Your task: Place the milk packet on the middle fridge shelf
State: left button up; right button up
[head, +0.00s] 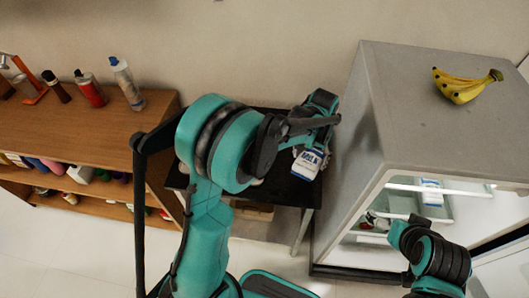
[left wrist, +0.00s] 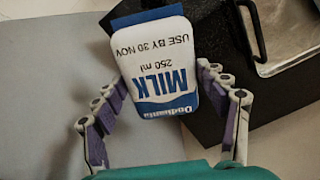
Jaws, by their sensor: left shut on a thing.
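The milk packet (head: 307,164) is white and blue, held over the black table left of the fridge. In the left wrist view the packet (left wrist: 156,62) sits between the purple-grey fingers, its print upside down. My left gripper (left wrist: 163,80) is shut on it; it also shows in the head view (head: 312,146). The grey fridge (head: 400,90) stands at the right with its lit interior open towards me. A white shelf (head: 450,208) shows inside; which level it is I cannot tell. My right arm is before the fridge, but its fingers are not visible.
Bananas (head: 464,86) lie on the fridge top. A white-blue item (head: 431,192) is inside the fridge. A black table (head: 285,188) stands between the fridge and a wooden shelf unit (head: 85,130) with several bottles. The fridge's side wall lies between packet and interior.

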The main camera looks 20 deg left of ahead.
pick_arm(q)
jog(key=a+f, duration=0.2)
jog(key=a, duration=0.1)
jog(key=w+a+f+b, duration=0.1)
jog(key=a+f, duration=0.1)
jog(key=a, duration=0.1)
jog(key=w+a+f+b, duration=0.1)
jog(key=a, duration=0.2)
jog(key=shift+f, duration=0.4)
notch_tip(320, 180, down, 4)
jog(key=shift+f+b, duration=0.1)
jog(key=shift+b, duration=0.85)
jog(key=shift+s, duration=0.1)
jog(key=o, duration=1.1)
